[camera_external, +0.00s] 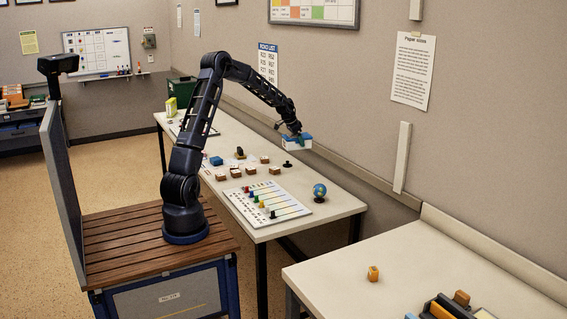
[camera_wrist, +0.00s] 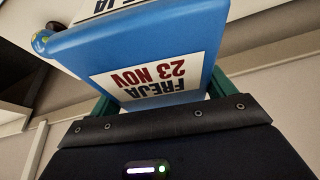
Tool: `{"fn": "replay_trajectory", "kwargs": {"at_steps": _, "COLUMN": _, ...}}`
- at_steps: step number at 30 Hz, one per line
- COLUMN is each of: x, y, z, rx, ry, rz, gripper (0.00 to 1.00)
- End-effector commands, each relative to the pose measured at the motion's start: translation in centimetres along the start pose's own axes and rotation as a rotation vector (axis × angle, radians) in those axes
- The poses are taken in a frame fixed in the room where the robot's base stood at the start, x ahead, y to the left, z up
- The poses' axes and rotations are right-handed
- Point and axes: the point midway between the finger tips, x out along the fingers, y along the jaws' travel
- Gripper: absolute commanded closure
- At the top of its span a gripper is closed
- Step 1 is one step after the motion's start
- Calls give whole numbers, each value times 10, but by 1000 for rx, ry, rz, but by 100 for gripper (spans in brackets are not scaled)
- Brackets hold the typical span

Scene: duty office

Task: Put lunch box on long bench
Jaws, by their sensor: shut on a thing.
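In the wrist view the lunch box (camera_wrist: 150,50) fills the upper middle, with a label reading "FREJA 23 NOV". My gripper (camera_external: 299,137) is shut on it and holds it in the air above the right side of the long bench (camera_external: 325,212). Green finger parts of my gripper show beside the box in the wrist view; their tips are hidden behind it. The long bench runs along the wall.
On the bench stand a small globe (camera_external: 320,190), a black stamp-like thing (camera_external: 287,164), several brown-and-white blocks (camera_external: 249,170), a blue item (camera_external: 216,160) and a white board with coloured pieces (camera_external: 262,206). Bare top lies between blocks and globe. Another table (camera_external: 400,262) is at right.

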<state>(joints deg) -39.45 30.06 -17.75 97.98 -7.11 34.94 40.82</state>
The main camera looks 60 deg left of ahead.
Motion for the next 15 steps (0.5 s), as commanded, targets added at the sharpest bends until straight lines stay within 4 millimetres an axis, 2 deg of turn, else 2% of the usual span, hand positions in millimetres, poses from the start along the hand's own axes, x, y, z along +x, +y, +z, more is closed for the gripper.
{"fn": "replay_trajectory", "kwargs": {"at_steps": 5, "x": 16, "y": 51, "z": -12, "rx": 25, "ry": -4, "rz": 8, "gripper": 52}}
{"fn": "replay_trajectory", "kwargs": {"at_steps": 15, "x": 49, "y": 177, "z": -27, "rx": 74, "ry": -7, "rz": 26, "gripper": 52}}
